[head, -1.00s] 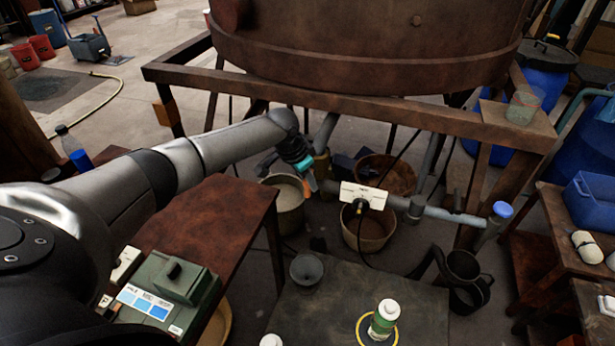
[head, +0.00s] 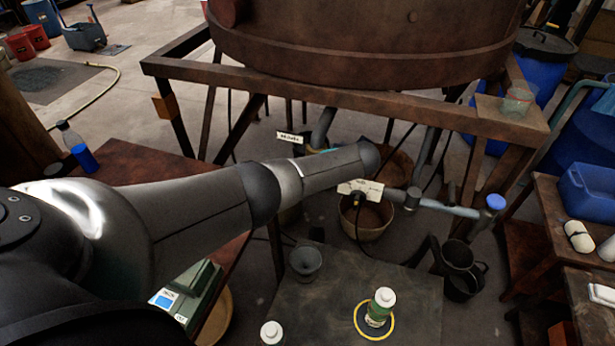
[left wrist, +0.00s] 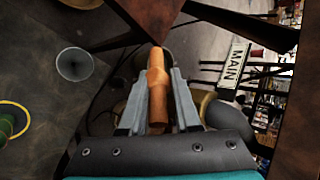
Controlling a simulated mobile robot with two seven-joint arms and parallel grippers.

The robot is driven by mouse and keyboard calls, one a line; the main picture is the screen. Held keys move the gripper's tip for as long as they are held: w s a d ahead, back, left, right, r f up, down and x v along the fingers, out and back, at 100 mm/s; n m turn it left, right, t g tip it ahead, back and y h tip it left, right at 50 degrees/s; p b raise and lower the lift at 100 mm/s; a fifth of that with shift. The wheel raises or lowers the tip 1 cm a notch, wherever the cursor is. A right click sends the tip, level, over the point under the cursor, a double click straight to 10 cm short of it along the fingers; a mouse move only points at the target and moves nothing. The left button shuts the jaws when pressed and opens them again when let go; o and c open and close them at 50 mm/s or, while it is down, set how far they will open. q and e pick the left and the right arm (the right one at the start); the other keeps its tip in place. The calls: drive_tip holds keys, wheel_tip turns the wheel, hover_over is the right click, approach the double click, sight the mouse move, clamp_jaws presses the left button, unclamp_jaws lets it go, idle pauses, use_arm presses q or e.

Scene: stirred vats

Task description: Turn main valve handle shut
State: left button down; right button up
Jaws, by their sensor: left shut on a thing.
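In the left wrist view, an orange valve handle (left wrist: 156,58) runs lengthwise between the fingers of my left gripper (left wrist: 159,82), which is shut on it. A white plate reading MAIN (left wrist: 236,64) shows to the right of the handle. In the head view, my left arm reaches in from the left and hides the gripper and the handle. A white label (head: 290,137) shows above the forearm, too small to read surely. My right gripper is in no view.
A large rusty vat (head: 370,45) stands on a frame (head: 330,96) above the pipes. A second labelled white plate (head: 360,188) sits on the pipe right of my arm. Below are a bucket (head: 366,222), a grey funnel (head: 305,262) and a dark table (head: 340,300) with a bottle (head: 381,305).

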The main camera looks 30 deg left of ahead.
use_arm(q)
drive_tip(key=y+b, duration=0.1)
drive_tip(key=b, duration=0.1)
drive_tip(key=f+m+y+b, duration=0.1)
drive_tip(key=y+b, duration=0.1)
drive_tip(key=b, duration=0.1)
drive_tip(key=y+b, duration=0.2)
drive_tip(key=b, duration=0.1)
drive_tip(key=shift+s+d+f+g, duration=0.15)
drive_tip(key=shift+d+f+g, duration=0.15)
drive_tip(key=shift+d, duration=0.05)
drive_tip(key=shift+r+m+y+b, duration=0.2)
drive_tip(key=shift+m+y+b, duration=0.2)
drive_tip(key=shift+y+b, duration=0.65)
drive_tip(key=c, duration=0.8)
unclamp_jaws()
drive_tip(key=shift+o, duration=0.2)
drive_tip(key=shift+a+r, duration=0.1)
drive_tip(key=shift+r, duration=0.05)
drive_tip(key=shift+r, duration=0.1)
